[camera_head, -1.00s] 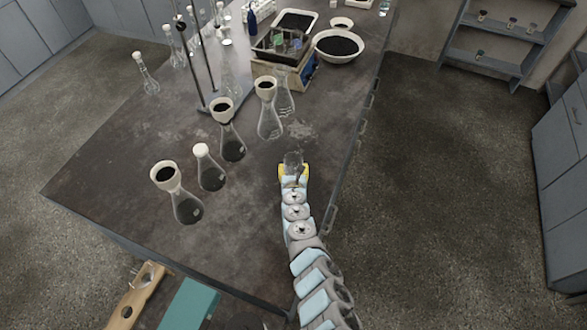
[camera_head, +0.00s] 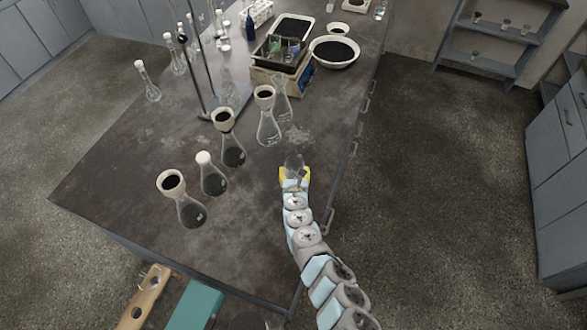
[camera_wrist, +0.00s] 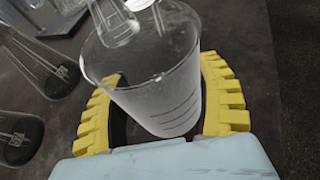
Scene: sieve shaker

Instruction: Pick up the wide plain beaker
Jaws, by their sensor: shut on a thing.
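The wide plain beaker (camera_wrist: 155,85) is clear glass with faint dark lines on its side. In the wrist view it sits between the yellow fingers of my gripper (camera_wrist: 165,115), which are shut around it. In the head view the beaker (camera_head: 293,163) shows small at the end of my arm, in front of my gripper (camera_head: 294,175). It is over the right part of the dark bench (camera_head: 250,240). I cannot tell whether its base touches the bench.
Flasks with funnels or a white top stand to the left, including one flask (camera_head: 191,212) and another (camera_head: 268,128) nearer the beaker. The bench's right edge is close.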

